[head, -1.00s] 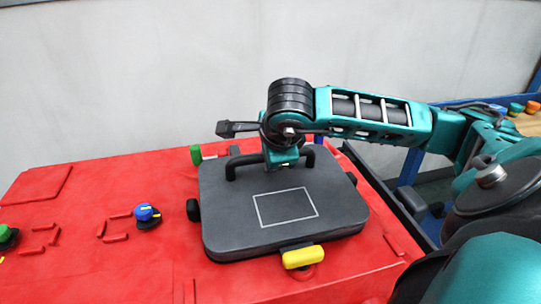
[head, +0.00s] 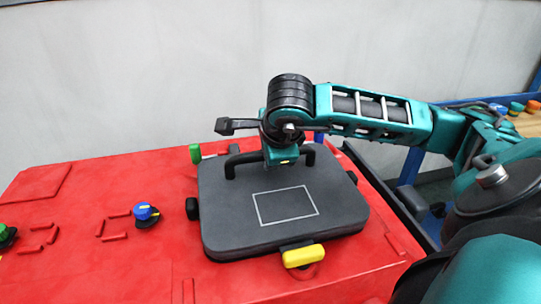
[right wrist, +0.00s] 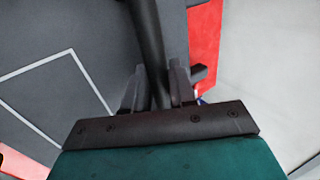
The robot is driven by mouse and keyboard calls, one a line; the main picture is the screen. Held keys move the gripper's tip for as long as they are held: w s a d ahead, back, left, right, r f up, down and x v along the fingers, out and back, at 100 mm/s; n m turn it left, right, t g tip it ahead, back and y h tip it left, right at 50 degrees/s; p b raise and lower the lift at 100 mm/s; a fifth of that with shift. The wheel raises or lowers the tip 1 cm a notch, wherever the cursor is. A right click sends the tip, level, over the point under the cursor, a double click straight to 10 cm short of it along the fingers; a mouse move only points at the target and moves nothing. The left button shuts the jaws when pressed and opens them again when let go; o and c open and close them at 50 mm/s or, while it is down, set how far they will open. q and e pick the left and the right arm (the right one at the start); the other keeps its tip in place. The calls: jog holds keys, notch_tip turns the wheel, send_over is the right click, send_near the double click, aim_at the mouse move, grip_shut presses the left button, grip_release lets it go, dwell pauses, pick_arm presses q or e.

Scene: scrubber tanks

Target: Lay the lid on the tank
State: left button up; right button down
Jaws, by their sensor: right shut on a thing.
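The dark grey lid (head: 235,212), with a pale rectangle outlined on top, lies about flat over the top of the red tank (head: 95,245). Whether its underside touches the rim all round is hidden. My right gripper (head: 281,160) is above the lid's far part, at its black bar handle (head: 241,160). In the right wrist view the two fingers (right wrist: 158,88) are on either side of the handle bar (right wrist: 147,30), shut on it. The lid (right wrist: 85,60) fills the left of that view. My left gripper is not in view.
Around the lid are a yellow-gripped latch (head: 303,256) at the front, a green-tipped one (head: 196,154) at the back left and black knobs (head: 193,209) at the sides. Blue (head: 145,212) and green (head: 6,233) knobs stand farther left. A pale wall (head: 130,80) rises behind.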

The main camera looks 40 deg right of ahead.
jog(key=shift+r, duration=0.1)
jog(key=c, duration=0.9)
grip_release()
jog(key=o, duration=0.5)
jog(key=shift+o, duration=0.2)
jog(key=shift+s+f, duration=0.1)
jog(key=shift+f, duration=0.1)
jog(key=shift+r, duration=0.1)
jog(key=shift+p+v, duration=0.95)
jog(key=shift+v, duration=1.3)
jog(key=shift+r+p, duration=1.6)
jog(key=shift+r, duration=0.9)
